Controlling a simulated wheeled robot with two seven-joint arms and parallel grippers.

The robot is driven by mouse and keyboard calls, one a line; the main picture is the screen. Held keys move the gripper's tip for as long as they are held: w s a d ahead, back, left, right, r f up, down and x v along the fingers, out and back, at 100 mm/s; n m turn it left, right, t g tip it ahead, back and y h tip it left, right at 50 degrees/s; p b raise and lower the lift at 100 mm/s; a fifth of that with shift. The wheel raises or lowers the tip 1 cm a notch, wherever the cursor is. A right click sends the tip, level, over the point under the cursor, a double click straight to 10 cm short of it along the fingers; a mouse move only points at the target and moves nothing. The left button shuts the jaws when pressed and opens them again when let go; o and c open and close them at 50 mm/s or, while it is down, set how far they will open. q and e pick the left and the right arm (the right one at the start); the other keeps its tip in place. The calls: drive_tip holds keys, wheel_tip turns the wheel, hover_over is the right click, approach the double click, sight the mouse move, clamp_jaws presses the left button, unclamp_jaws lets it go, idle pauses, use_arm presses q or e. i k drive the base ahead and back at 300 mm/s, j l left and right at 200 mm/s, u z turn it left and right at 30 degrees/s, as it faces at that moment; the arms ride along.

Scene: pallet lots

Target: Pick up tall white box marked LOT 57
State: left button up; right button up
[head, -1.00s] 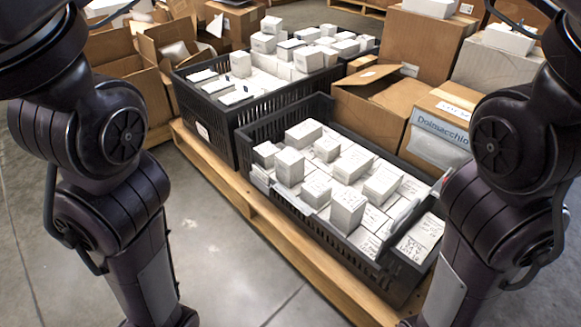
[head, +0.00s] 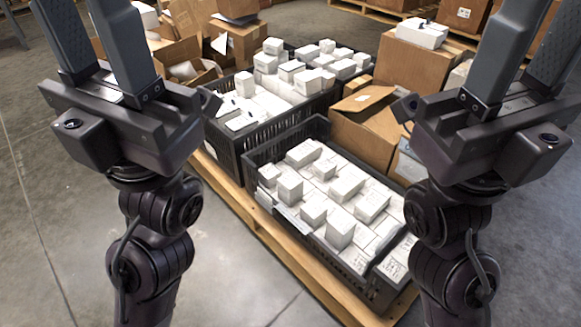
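Several white boxes stand up from the packed white boxes in the near black crate (head: 250,160). Upright ones include a tall white box (head: 340,229) near the front and another white box (head: 289,189) at the left. A further upright white box (head: 245,84) stands in the far black crate (head: 226,150). The writing is too small to read, so I cannot tell which is LOT 57. My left gripper (head: 82,20) is raised at the upper left, fingers up, apart and empty. My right gripper (head: 540,25) is raised at the upper right, also open and empty.
Both crates stand on a wooden pallet (head: 285,253). An open cardboard box (head: 365,122) stands right of the crates, with a closed carton (head: 416,65) behind it. More cardboard boxes stand at the back left. The concrete floor (head: 235,265) in front is clear.

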sight(290, 185)
drive_tip(key=i+j+z, duration=0.1)
drive_tip(key=z, duration=0.65)
drive_tip(key=i+j+z, duration=0.25)
drive_tip(key=j, duration=0.35)
drive_tip(key=j+z, duration=0.3)
drive_tip(key=j, duration=0.25)
drive_tip(key=i+j+z, duration=0.1)
drive_tip(key=j+z, duration=0.15)
drive_tip(key=j, duration=1.7)
drive_tip(key=i, duration=0.1)
